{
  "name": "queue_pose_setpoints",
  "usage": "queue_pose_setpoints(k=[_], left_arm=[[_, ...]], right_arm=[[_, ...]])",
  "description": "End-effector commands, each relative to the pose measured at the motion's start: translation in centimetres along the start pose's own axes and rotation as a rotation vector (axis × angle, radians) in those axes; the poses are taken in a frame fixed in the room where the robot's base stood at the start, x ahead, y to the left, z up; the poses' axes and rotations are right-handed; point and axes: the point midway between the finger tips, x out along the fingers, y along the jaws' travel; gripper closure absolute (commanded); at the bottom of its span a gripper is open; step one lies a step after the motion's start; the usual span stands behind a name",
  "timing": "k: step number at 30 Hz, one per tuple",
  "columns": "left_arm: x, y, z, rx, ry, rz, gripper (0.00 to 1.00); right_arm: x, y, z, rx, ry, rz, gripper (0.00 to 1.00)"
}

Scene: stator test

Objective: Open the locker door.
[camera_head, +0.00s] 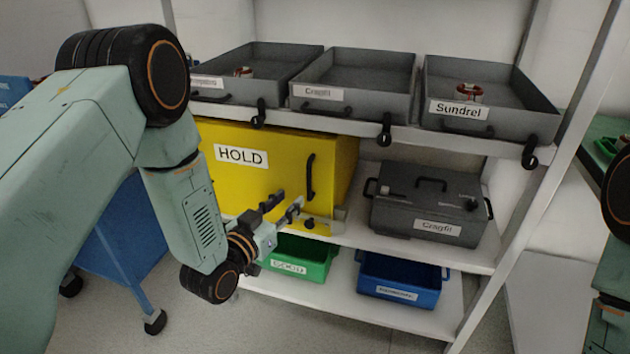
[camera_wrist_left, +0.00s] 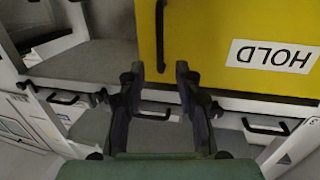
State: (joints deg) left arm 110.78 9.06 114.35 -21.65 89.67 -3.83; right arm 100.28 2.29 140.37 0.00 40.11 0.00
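The yellow locker (camera_head: 275,150) with a HOLD label stands on the middle shelf, its door shut. A black vertical handle (camera_head: 311,177) is on the right part of its door. My left gripper (camera_head: 289,200) is in front of the door, below and left of the handle in the head view. Its fingers are open and empty. In the left wrist view, the handle (camera_wrist_left: 160,38) shows upside down beyond the gap between the open fingertips (camera_wrist_left: 159,70), apparently apart from them. My right gripper is out of view; only part of that arm shows at the right edge.
Grey open trays (camera_head: 355,72) fill the shelf above. A grey lidded case (camera_head: 425,200) stands right of the locker. Green (camera_head: 318,262) and blue (camera_head: 405,272) bins sit on the shelf below. A dark knob (camera_head: 309,224) is under the handle. The floor in front is clear.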

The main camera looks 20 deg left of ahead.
Motion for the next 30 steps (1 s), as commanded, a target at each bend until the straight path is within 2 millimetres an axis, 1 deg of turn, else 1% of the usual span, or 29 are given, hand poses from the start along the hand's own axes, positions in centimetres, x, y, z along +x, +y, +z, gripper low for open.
queue_pose_setpoints(k=[1,3,5,7,15,18,21,24,30], left_arm=[[0.0,-0.1,-0.5,0.003,0.024,0.001,0.66],[0.0,-0.1,-0.9,0.005,0.042,-0.001,0.66],[0.2,-0.3,-1.1,0.008,0.051,-0.003,0.66],[0.8,-0.3,-1.1,0.010,0.052,-0.003,0.66],[4.9,-0.4,-1.2,0.010,0.051,-0.005,0.66],[6.2,-0.4,-1.2,0.009,0.049,-0.004,0.66],[7.0,-0.3,-1.3,0.009,0.048,-0.004,0.66],[7.5,-0.3,-1.4,0.009,0.048,-0.004,0.66],[7.6,-0.3,-1.4,0.008,0.047,-0.004,0.66]], right_arm=[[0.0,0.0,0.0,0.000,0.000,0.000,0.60],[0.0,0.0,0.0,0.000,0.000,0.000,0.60],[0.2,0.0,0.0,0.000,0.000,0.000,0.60],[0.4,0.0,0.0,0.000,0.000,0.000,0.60],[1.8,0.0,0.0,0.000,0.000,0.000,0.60],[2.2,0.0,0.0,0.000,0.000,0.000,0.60],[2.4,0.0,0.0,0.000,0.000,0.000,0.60],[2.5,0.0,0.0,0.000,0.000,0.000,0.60],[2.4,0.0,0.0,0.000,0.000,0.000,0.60]])
